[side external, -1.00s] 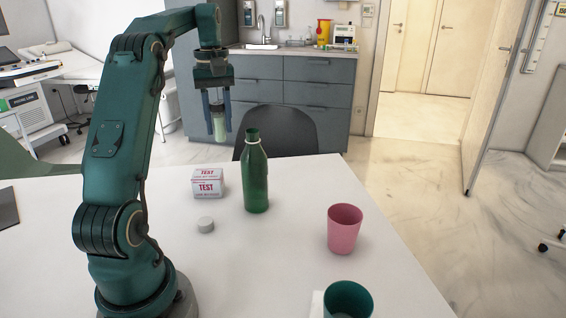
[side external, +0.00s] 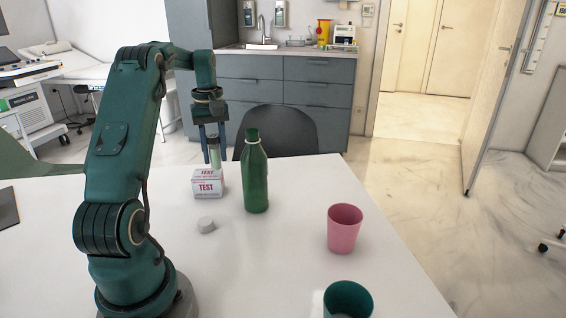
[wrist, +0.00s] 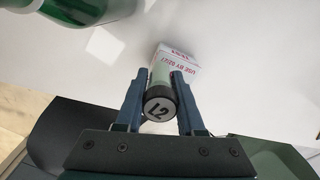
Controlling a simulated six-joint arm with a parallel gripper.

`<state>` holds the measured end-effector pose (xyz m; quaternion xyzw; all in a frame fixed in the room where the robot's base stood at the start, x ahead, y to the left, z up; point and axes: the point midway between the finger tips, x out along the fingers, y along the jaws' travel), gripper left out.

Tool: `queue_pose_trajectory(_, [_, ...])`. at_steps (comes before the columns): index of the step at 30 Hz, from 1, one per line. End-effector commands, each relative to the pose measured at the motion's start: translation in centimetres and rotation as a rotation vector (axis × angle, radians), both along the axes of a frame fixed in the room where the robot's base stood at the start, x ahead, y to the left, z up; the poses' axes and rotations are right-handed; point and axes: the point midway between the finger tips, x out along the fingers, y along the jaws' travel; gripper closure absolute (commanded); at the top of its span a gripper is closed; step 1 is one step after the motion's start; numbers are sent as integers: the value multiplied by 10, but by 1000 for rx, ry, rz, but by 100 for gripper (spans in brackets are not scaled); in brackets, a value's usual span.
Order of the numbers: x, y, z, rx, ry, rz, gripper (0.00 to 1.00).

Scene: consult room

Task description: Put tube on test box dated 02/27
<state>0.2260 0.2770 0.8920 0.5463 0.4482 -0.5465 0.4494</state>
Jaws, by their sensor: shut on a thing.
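My gripper (side external: 213,149) is shut on the tube (side external: 214,154), a pale green cylinder held upright. In the wrist view the tube's dark cap (wrist: 160,104) reads "L2" and sits between the fingers. The white test box (side external: 207,184) with red "TEST" print stands on the table directly below. In the wrist view the box (wrist: 181,59) shows beyond the tube, with small print that seems to include 02/27. The tube's lower end is just above or at the box top; I cannot tell whether they touch.
A green bottle (side external: 255,178) stands close to the right of the box. A pink cup (side external: 344,229) and a dark green cup (side external: 348,300) stand farther right on the white table (side external: 280,250).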

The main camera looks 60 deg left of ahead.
Motion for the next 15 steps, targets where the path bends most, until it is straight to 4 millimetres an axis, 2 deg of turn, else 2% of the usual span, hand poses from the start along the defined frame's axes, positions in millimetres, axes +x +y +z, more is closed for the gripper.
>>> queue_pose_trajectory(3, [0, -1, -12, -2, 0, 0, 100])
queue_pose_trajectory(15, [0, 0, -17, 0, 0, 0, 100])
